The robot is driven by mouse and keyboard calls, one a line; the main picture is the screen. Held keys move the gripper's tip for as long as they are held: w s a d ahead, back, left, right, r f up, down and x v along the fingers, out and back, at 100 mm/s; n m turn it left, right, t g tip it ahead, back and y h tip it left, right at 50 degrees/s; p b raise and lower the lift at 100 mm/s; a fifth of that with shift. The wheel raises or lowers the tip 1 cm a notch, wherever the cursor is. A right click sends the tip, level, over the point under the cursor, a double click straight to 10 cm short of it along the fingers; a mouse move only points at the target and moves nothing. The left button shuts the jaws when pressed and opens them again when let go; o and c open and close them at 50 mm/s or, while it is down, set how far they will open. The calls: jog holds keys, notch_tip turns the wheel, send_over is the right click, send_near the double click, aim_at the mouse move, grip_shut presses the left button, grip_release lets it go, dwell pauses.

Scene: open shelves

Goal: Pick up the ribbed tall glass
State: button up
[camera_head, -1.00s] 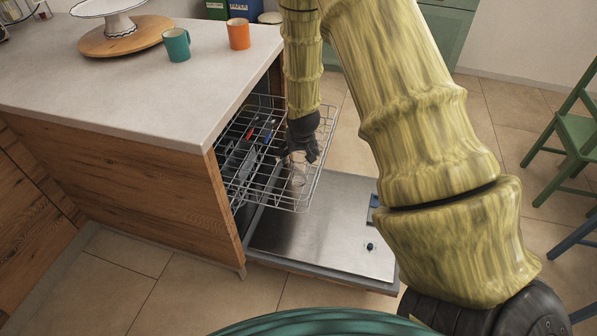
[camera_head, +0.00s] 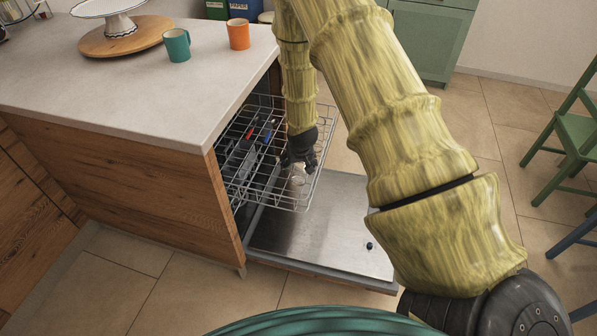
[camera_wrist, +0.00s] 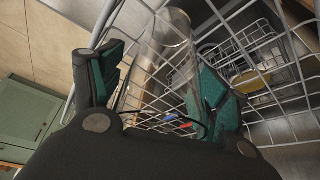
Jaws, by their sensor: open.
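A clear tall glass (camera_head: 297,186) stands in the pulled-out upper dishwasher rack (camera_head: 270,205), near its front right part. My gripper (camera_head: 302,164) points down into the rack, right above the glass. In the wrist view my gripper (camera_wrist: 158,95) is open, with its two green-padded fingers apart. The glass (camera_wrist: 172,45) shows between and beyond the fingertips there, transparent and tilted in the picture. I cannot tell whether either finger touches it. Its ribbing is too faint to make out in the head view.
The open dishwasher door (camera_head: 325,235) lies below the rack. The counter (camera_head: 130,95) to the left holds a teal mug (camera_head: 177,45), an orange mug (camera_head: 238,34) and a cake stand (camera_head: 108,18). Rack wires (camera_wrist: 230,45) surround my fingers. A green chair (camera_head: 575,135) stands far right.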

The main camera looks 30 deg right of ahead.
jog(key=c, duration=0.7)
jog(key=shift+r, duration=0.1)
